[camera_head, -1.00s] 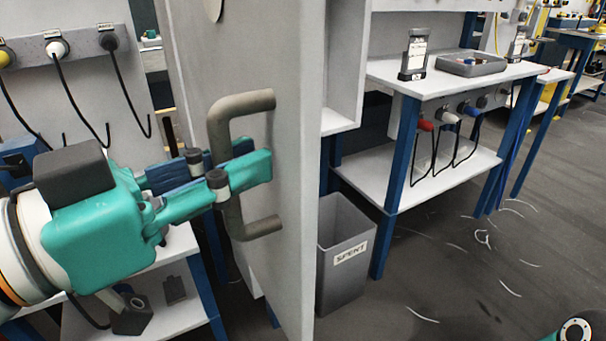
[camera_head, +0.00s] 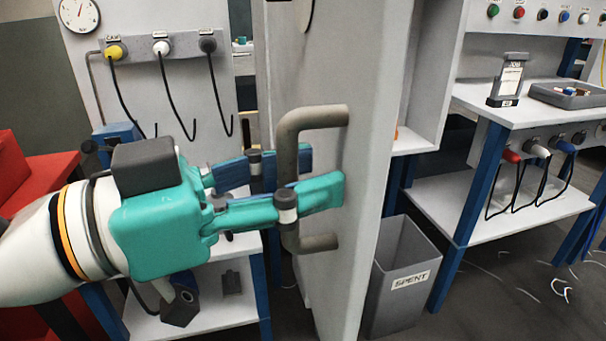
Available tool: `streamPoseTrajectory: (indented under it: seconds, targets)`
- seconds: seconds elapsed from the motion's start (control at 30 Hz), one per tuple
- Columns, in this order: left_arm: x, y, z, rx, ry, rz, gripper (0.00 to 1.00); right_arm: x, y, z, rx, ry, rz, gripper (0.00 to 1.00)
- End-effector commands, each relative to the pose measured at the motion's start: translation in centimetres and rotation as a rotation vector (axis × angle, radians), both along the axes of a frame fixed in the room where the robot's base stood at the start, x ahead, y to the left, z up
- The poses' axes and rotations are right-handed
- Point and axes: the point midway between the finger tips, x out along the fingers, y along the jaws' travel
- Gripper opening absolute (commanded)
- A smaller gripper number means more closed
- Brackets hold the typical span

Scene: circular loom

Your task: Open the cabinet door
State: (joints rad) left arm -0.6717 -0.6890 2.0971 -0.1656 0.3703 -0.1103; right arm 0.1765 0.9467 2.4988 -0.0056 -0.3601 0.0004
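The cabinet door (camera_head: 352,215) is a tall light-grey panel in the middle of the head view, standing swung out and seen at a steep angle. A grey-brown C-shaped handle (camera_head: 318,117) is fixed to its face. My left gripper (camera_head: 322,174) comes in from the left, its teal fingers on either side of the handle's upright bar. The near finger crosses in front of the bar and the far one passes behind it. The fingers look closed on the bar, though the near finger hides part of the contact. My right gripper is out of view.
A grey bin marked SPENT (camera_head: 398,283) stands on the floor just right of the door. Beyond it is a white workbench (camera_head: 500,200) with blue legs and plugged cables. Left of the door are a cable panel (camera_head: 180,45) and a low white shelf (camera_head: 215,312).

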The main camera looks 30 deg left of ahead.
Motion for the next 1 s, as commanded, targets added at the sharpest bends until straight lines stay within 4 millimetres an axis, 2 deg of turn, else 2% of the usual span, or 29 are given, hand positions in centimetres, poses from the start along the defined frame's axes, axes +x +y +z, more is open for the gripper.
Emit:
streamPoseTrajectory:
  seconds: [0.27,0.47,0.6,0.8,1.0]
  targets:
    - [-0.3,0.2,0.0,0.001,-0.001,0.000,0.41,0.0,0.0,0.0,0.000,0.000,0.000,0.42]
    - [-2.3,1.7,0.0,-0.001,-0.003,0.000,0.41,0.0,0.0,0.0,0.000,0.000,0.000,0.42]
    - [-4.4,3.3,0.0,-0.001,-0.005,0.000,0.41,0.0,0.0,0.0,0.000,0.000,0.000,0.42]
    - [-5.7,4.0,-0.1,0.003,-0.003,-0.006,0.41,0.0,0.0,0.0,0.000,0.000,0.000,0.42]
    - [-6.0,4.5,-0.2,0.001,0.001,0.001,0.41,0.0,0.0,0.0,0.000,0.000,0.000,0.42]
